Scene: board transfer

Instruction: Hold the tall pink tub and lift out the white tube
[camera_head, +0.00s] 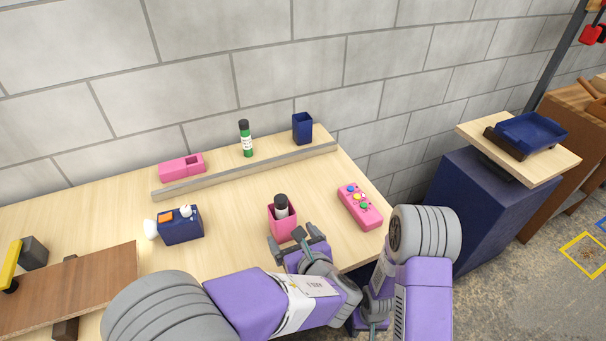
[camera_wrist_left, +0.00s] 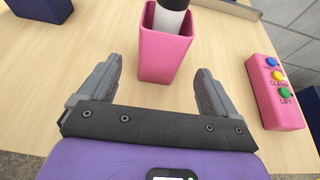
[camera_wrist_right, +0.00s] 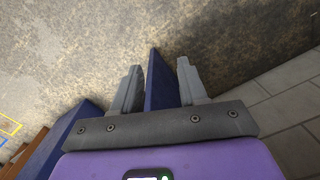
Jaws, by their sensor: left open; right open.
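The tall pink tub (camera_head: 282,226) stands upright on the table near its front edge. The white tube (camera_head: 281,211) with a black cap stands inside it and sticks out of the top; its lower part is hidden. My left gripper (camera_head: 297,239) is open just in front of the tub. In the left wrist view the tub (camera_wrist_left: 164,58) is ahead of and between the open fingers, with no visible contact. My right gripper (camera_wrist_right: 160,85) is open over the floor, off the table's front edge, away from the tub.
A pink button box (camera_head: 360,207) lies right of the tub. A dark blue box (camera_head: 180,226) stands to the left. A grey rail (camera_head: 245,172) crosses behind, with a green tube (camera_head: 246,140) and blue cup (camera_head: 302,128) beyond it. A blue tray (camera_head: 530,133) sits far right.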

